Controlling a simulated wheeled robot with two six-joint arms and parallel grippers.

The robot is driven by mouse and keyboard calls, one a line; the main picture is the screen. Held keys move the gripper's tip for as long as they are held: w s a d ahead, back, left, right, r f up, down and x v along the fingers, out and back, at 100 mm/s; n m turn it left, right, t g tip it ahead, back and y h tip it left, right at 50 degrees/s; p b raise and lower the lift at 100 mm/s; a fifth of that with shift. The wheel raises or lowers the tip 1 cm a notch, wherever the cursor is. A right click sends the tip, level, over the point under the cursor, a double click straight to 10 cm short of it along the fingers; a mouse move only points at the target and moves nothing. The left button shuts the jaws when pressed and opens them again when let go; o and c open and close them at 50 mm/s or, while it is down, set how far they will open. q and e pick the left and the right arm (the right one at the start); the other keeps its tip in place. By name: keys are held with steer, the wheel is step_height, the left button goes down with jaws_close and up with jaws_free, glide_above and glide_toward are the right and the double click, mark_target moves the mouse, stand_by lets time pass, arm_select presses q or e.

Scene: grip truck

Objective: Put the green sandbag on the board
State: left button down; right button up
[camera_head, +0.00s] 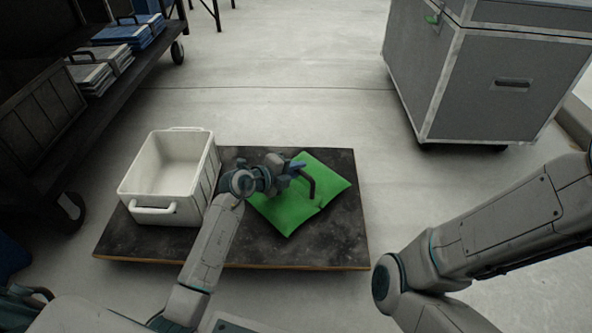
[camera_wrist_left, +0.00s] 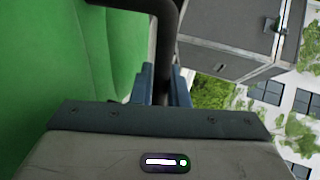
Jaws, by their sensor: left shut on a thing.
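The green sandbag (camera_head: 293,211) is over the right half of the dark board (camera_head: 335,238) in the head view. I cannot tell whether it rests on the board or hangs just above it. Its dark handle (camera_head: 309,184) sticks up on the right. My left gripper (camera_head: 297,171) is at the handle and shut on it. In the left wrist view the handle (camera_wrist_left: 166,50) passes between the fingers, and the green cloth of the bag (camera_wrist_left: 60,70) fills the left side. My right arm shows at the right of the head view, but its gripper is out of sight.
A white bin (camera_head: 168,178) stands empty on the left of the board. A dark cart (camera_head: 40,110) with blue and grey bags is at the upper left. A large grey case (camera_head: 487,75) stands at the upper right. The floor beyond the board is clear.

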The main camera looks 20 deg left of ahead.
arm_select(q)
steer(key=shift+w+r, duration=0.1)
steer(key=shift+r, duration=0.2)
steer(key=c, duration=1.4)
jaws_free()
steer(key=shift+f, duration=0.25)
steer(key=shift+s+a+r+p, duration=0.2)
steer(key=shift+s+p, duration=0.1)
steer(key=p+v, duration=0.6)
steer(key=v, duration=0.4)
steer(key=shift+s+a+r, duration=0.1)
steer(key=shift+s+r, duration=0.05)
steer(key=shift+s, duration=0.05)
steer(key=shift+s+a+r, duration=0.1)
steer(key=shift+s+a, duration=0.15)
steer(key=shift+s, duration=0.15)
